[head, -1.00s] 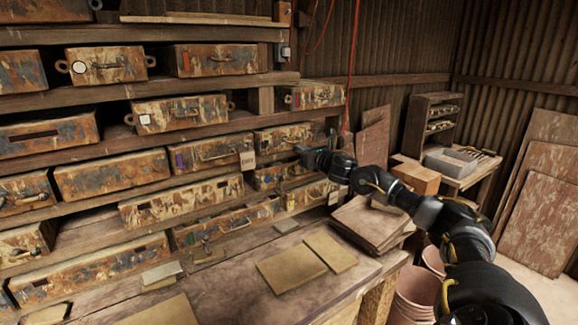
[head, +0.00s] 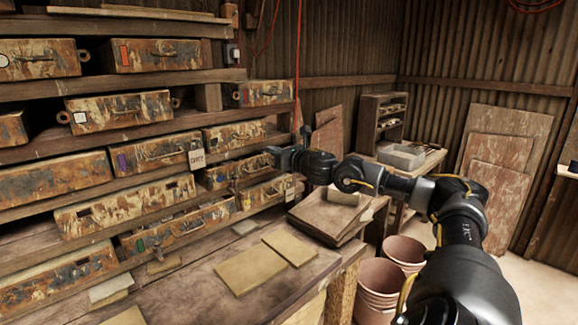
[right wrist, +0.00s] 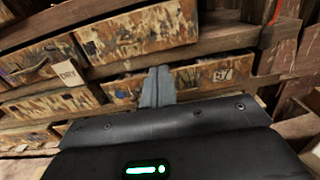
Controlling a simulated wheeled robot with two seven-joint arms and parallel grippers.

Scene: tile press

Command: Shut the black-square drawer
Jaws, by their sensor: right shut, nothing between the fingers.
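A rusty drawer (head: 140,202) with a dark square mark near its left end sits in a lower row of the wall rack in the head view. My right gripper (head: 269,153) is shut and empty, to the right of that drawer and in front of the rack's right-hand drawers. In the right wrist view its fingers (right wrist: 157,86) point at the rack, with a drawer front (right wrist: 200,76) behind them. My left gripper is not in view.
A workbench (head: 225,292) runs below the rack, with flat tan tiles (head: 252,270) and a stack of boards (head: 320,220) on it. Stacked pots (head: 375,288) stand on the floor beside it. A paper tag (head: 196,158) hangs near the drawers left of my arm.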

